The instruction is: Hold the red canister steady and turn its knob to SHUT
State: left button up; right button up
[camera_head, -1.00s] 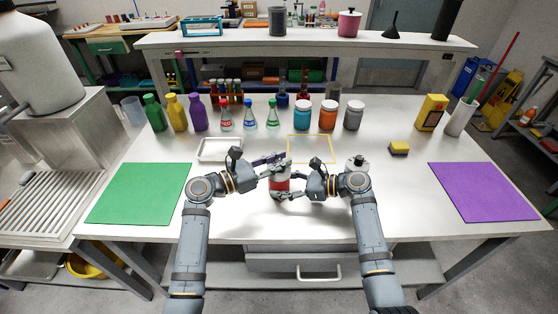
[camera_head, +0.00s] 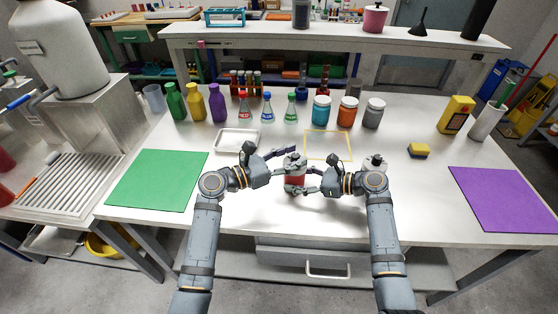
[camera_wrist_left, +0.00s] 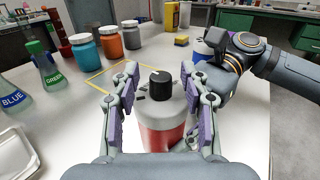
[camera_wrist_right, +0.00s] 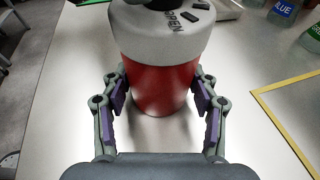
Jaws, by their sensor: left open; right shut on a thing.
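The red canister (camera_head: 295,181) stands upright on the white table, with a grey-white top and a black knob (camera_wrist_left: 161,84). My left gripper (camera_wrist_left: 160,88) is open, its fingers on either side of the canister's top, with visible gaps to the knob. In the head view the left gripper (camera_head: 290,158) is above the right one. My right gripper (camera_head: 303,187) is shut on the canister's red body, below the top; its fingers flank the body in the right wrist view (camera_wrist_right: 160,100). The word OPEN (camera_wrist_right: 177,21) shows on the top. The SHUT mark cannot be read.
A yellow outlined square (camera_head: 328,145) lies just behind the canister, and a white tray (camera_head: 238,141) behind left. Several bottles, flasks and jars line the back. A green mat (camera_head: 157,181) and a purple mat (camera_head: 508,198) lie at the sides. A white-topped thing (camera_head: 375,162) stands behind my right wrist.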

pick_arm(q)
jog(key=v, duration=1.1)
pick_arm(e)
jog(key=o, duration=0.9)
